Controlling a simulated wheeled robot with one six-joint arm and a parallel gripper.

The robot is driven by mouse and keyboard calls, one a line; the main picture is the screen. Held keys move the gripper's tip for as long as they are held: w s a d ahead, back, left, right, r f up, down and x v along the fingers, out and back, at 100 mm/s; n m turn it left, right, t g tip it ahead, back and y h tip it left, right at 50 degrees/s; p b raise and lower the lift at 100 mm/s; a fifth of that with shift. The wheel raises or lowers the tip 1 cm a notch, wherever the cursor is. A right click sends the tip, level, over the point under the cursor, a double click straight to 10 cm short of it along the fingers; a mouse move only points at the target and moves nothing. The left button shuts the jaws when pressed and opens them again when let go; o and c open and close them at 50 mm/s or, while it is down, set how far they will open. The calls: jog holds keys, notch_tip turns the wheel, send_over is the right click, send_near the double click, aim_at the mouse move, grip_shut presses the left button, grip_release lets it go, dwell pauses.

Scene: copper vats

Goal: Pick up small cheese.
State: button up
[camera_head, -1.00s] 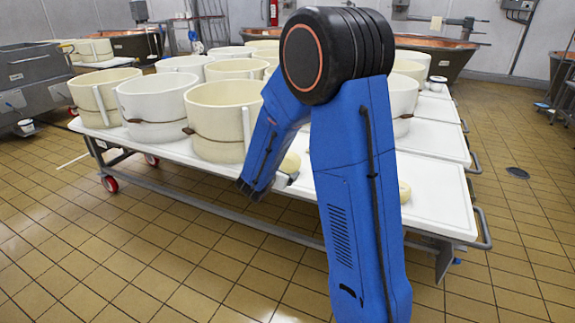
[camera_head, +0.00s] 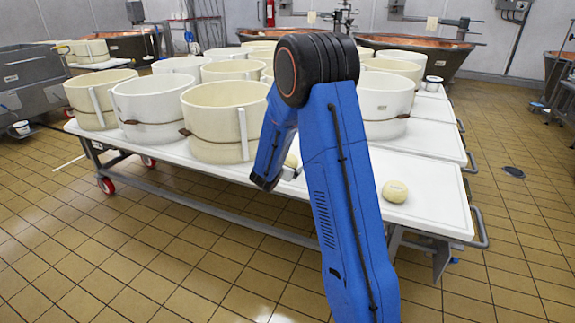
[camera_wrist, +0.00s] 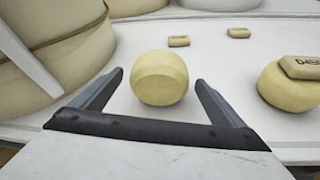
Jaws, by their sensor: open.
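In the wrist view a pale yellow round cheese (camera_wrist: 160,83) sits on the white table, in line with the space between my gripper's fingers. My gripper (camera_wrist: 160,77) is open, with one finger on each side of the cheese in the picture; I see no contact. A second round cheese (camera_wrist: 284,92) stands to the right with a lettered tan block (camera_wrist: 302,67) on top. Two small tan blocks (camera_wrist: 179,41) (camera_wrist: 238,33) lie farther back. In the head view one round cheese (camera_head: 395,191) is clear; another (camera_head: 291,160) is mostly hidden by my arm.
Large cream and white moulds (camera_head: 222,122) crowd the table's back and left; one (camera_wrist: 55,50) stands close to my left finger. The white wheeled table (camera_head: 430,214) has bare top at its right end. Copper vats (camera_head: 420,52) stand behind. Tiled floor is clear in front.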

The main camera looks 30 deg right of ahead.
aim_at(287, 163)
jog(key=shift+x, duration=1.55)
jog(key=c, duration=1.6)
jog(key=shift+r, duration=5.05)
